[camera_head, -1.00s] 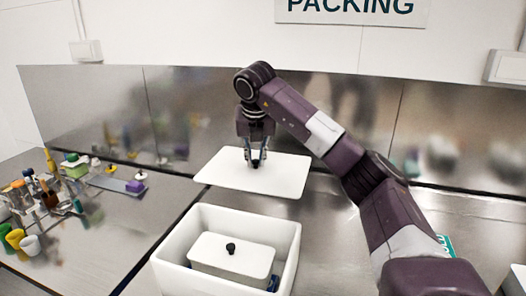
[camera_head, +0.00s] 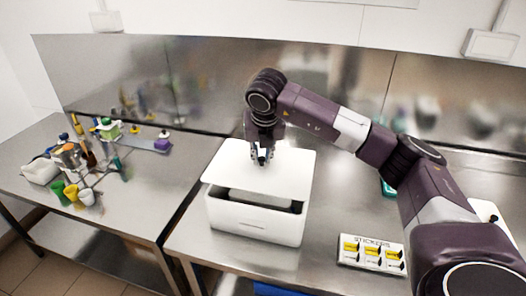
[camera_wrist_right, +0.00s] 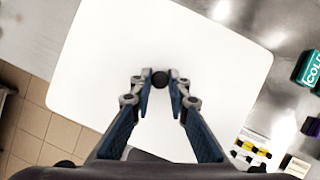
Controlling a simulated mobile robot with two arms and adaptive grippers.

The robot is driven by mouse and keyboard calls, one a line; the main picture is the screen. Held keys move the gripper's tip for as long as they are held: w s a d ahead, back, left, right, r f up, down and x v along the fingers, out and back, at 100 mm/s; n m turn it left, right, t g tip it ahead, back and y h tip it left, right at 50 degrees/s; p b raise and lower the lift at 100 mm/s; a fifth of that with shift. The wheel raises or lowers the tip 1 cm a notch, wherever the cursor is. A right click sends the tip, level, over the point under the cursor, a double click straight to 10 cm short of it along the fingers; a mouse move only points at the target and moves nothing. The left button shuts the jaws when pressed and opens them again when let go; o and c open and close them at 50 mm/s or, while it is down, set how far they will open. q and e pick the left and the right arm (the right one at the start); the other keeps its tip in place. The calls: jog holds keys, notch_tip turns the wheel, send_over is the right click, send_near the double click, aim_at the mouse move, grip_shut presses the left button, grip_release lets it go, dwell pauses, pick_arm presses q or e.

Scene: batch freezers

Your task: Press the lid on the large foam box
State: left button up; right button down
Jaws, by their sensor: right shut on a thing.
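The large foam box (camera_head: 255,226) is white and stands on the steel table in the head view. Its white flat lid (camera_head: 285,169) is over it, with a dark gap showing between the lid's front edge and the box's front wall. The lid looks not flush with the rim. My right gripper (camera_head: 262,160) points down at the lid's middle and is shut on its black knob. In the right wrist view the fingertips (camera_wrist_right: 160,83) are at the black knob (camera_wrist_right: 160,79), and the lid (camera_wrist_right: 215,70) fills most of the picture. My left gripper is not in view.
A stickers tray (camera_head: 371,254) lies right of the box. A white piece with a black knob (camera_head: 487,212) is at the far right, partly behind my arm. A side table at left holds cups (camera_head: 71,193) and tools. Steel backsplash (camera_head: 330,100) stands behind.

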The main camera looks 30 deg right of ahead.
aim_at(262, 166)
jog(key=shift+d+f, duration=0.1)
jog(key=shift+f, duration=0.4)
jog(key=shift+f+b, duration=0.3)
jog(key=shift+b, duration=0.05)
jog(key=shift+f+b, duration=0.4)
jog(key=shift+f, duration=0.4)
notch_tip(262, 166, down, 2)
jog(key=shift+f+b, duration=0.2)
jog(key=shift+b, duration=0.8)
pick_arm(q)
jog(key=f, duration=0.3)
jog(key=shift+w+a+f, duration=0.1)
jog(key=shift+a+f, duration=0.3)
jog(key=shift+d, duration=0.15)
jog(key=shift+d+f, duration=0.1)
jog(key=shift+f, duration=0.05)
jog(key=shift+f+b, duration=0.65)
jog(key=shift+b, duration=0.2)
pick_arm(e)
jog(key=shift+f, duration=0.2)
